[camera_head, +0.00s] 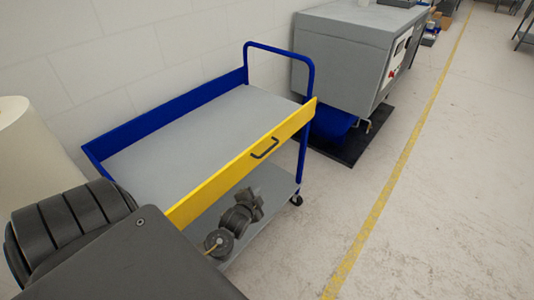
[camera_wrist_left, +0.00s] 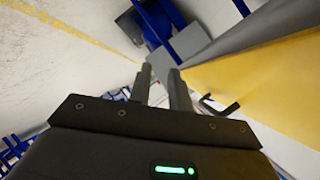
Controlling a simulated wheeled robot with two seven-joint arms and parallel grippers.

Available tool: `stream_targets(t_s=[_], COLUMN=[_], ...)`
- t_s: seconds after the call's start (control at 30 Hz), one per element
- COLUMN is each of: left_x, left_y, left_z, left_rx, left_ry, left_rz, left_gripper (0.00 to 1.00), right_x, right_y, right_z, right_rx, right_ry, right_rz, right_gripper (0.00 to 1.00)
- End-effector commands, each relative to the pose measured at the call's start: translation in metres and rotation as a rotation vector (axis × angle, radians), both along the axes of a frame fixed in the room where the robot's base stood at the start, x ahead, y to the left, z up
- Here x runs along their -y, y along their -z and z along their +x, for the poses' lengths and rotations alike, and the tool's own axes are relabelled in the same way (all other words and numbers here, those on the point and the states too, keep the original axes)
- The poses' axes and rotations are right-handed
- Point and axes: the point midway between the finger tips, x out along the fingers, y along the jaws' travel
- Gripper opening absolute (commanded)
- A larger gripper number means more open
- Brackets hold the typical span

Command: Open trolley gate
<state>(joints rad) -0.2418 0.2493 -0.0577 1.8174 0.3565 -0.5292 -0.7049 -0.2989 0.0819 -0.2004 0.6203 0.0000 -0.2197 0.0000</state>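The trolley has a blue frame (camera_head: 130,134) and a grey top shelf (camera_head: 205,135). Its yellow gate (camera_head: 212,188) stands upright along the near long side, with a black handle (camera_head: 264,148) on its outer face. In the left wrist view, the gate (camera_wrist_left: 265,75) fills the right side and the handle (camera_wrist_left: 219,106) is right of the fingers. My right gripper is not in view.
A grey machine (camera_head: 343,58) stands on a dark mat beyond the trolley. A lower shelf (camera_head: 272,190) lies under the gate. A cream rounded object (camera_head: 30,155) is at the left. The floor (camera_head: 430,210) right of the trolley is clear, with a yellow line.

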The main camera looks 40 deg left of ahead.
Motion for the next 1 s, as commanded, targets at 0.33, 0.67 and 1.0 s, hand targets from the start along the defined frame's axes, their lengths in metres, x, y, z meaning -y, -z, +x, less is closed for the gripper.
stream_targets(t_s=[0.33, 0.67, 1.0], left_x=[-0.013, -0.021, -0.042], left_y=[-0.128, -0.127, -0.113], left_z=[0.011, 0.032, 0.088], left_rx=[0.196, 0.2, 0.198], left_ry=[0.012, 0.011, 0.012], left_rz=[0.134, 0.137, 0.136], left_gripper=[0.2, 0.2, 0.2], right_x=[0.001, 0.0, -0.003], right_y=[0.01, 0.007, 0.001], right_z=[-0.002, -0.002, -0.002], right_rx=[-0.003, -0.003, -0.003], right_ry=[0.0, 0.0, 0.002], right_rz=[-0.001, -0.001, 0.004], right_gripper=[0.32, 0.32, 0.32])
